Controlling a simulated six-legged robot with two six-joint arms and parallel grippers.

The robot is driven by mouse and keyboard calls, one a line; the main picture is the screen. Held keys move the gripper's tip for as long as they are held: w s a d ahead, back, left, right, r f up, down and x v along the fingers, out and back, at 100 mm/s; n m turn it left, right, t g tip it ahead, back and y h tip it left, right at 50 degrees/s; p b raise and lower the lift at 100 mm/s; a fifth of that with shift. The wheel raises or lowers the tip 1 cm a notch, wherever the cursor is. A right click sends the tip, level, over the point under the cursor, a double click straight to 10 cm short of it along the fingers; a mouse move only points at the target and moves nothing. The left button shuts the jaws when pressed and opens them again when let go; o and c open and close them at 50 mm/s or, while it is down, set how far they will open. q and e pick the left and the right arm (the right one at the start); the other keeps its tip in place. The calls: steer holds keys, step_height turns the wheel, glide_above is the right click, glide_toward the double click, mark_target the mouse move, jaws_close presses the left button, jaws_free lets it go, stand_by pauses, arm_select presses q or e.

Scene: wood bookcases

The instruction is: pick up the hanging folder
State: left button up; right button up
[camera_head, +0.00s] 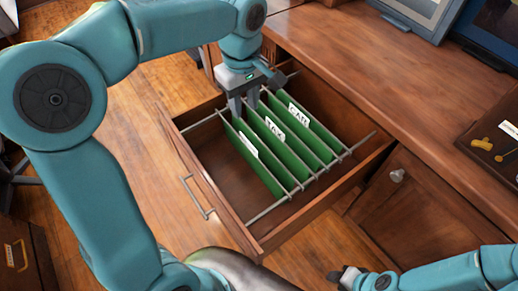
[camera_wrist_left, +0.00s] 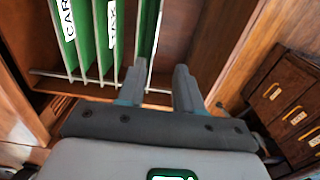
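Green hanging folders (camera_head: 263,165) with white label tabs hang on metal rails in an open wooden drawer. The tabs seem to read "TAX" and "CAR…"; the leftmost tab is unreadable. My left gripper (camera_head: 244,105) points down at the far end of the leftmost folder, fingers apart. In the left wrist view, the gripper (camera_wrist_left: 158,88) is open, and the edge of the nearest folder (camera_wrist_left: 147,30) runs down between its fingers. Contact cannot be told. My right gripper (camera_head: 345,277) is low in the head view, away from the drawer; its finger opening is unclear.
The drawer (camera_head: 223,190) has bare floor left of the folders and a handle (camera_head: 197,198) on its front. A wooden desktop (camera_head: 400,85) lies to the right, with picture frames (camera_head: 425,15) and a dark tray (camera_head: 495,140). A cabinet door (camera_head: 405,205) is below it.

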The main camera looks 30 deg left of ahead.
arm_select(q)
steer(key=b, duration=0.4)
glide_above(249, 144)
step_height(249, 144, down, 11)
steer(key=f+b, duration=0.1)
steer(key=f, duration=0.1)
steer(key=f+b, duration=0.1)
steer(key=f, duration=0.2)
steer(key=shift+w+a+f, duration=0.2)
steer(key=shift+f, duration=0.05)
steer(key=shift+r, duration=0.1)
jaws_close()
